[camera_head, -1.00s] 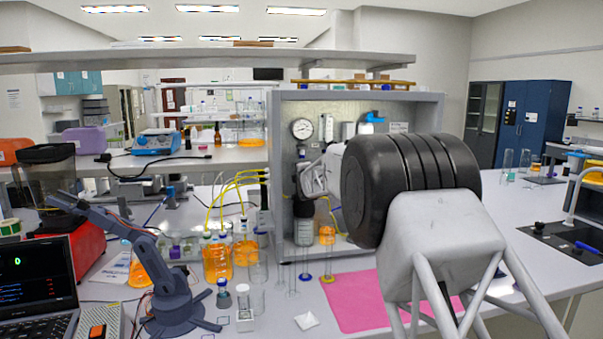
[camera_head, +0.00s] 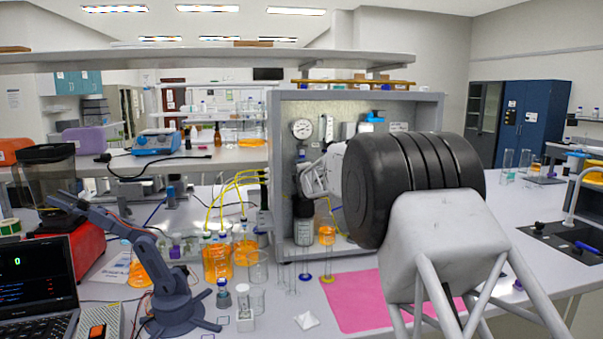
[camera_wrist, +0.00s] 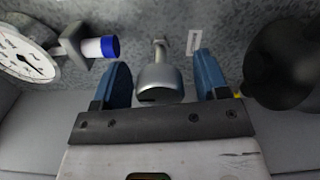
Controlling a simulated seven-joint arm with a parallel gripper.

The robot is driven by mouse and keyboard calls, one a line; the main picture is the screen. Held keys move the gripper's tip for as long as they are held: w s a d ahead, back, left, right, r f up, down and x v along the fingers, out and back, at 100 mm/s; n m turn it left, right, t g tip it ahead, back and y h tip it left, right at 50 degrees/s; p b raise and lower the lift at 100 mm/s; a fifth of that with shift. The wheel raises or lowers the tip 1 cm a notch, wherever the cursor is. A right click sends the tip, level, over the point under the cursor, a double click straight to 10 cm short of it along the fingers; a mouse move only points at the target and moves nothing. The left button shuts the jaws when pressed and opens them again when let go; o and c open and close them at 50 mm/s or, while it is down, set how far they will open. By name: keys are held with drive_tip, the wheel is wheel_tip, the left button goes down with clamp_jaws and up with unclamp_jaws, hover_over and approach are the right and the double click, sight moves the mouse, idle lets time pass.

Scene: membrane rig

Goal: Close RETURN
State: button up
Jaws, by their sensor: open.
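In the wrist view a grey metal knob (camera_wrist: 160,82) on a thin stem stands out from the panel, with a small white label (camera_wrist: 194,42) beside it that is too small to read. My gripper (camera_wrist: 162,62) is open, with one blue finger on each side of the knob. Narrow gaps show between the fingers and the knob. In the head view my gripper (camera_head: 314,178) is at the panel of the grey rig cabinet (camera_head: 278,150), and my arm hides part of the panel. I cannot tell from the label whether this knob is RETURN.
A pressure gauge (camera_wrist: 24,58) and a blue-ended fitting (camera_wrist: 98,47) are left of the knob in the wrist view. A dark round body (camera_wrist: 285,65) is close on the right. In the head view, orange-filled bottles (camera_head: 217,262) with yellow tubes stand left of the cabinet, and a pink mat (camera_head: 350,300) lies in front.

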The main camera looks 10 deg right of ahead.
drive_tip(key=s, duration=0.7)
drive_tip(key=shift+s, duration=0.15)
idle(0.6)
drive_tip(key=s+a+r+m+g, duration=0.15)
drive_tip(key=s+m+g, duration=0.7)
drive_tip(key=s, duration=2.15)
drive_tip(key=s+a+f+m+g, duration=0.1)
drive_tip(key=s+f+m+g, duration=0.1)
drive_tip(key=s, duration=1.1)
drive_tip(key=s+f+m+g, duration=0.2)
drive_tip(key=s+f+m, duration=0.3)
drive_tip(key=s, duration=0.9)
drive_tip(key=s+a+f+m+g, duration=0.1)
drive_tip(key=s+f+m+g, duration=0.2)
drive_tip(key=s, duration=1.1)
wheel_tip(320, 180, down, 3)
drive_tip(key=shift+a+r+m, duration=0.15)
drive_tip(key=shift+a+m, duration=0.15)
drive_tip(key=shift+m, duration=0.35)
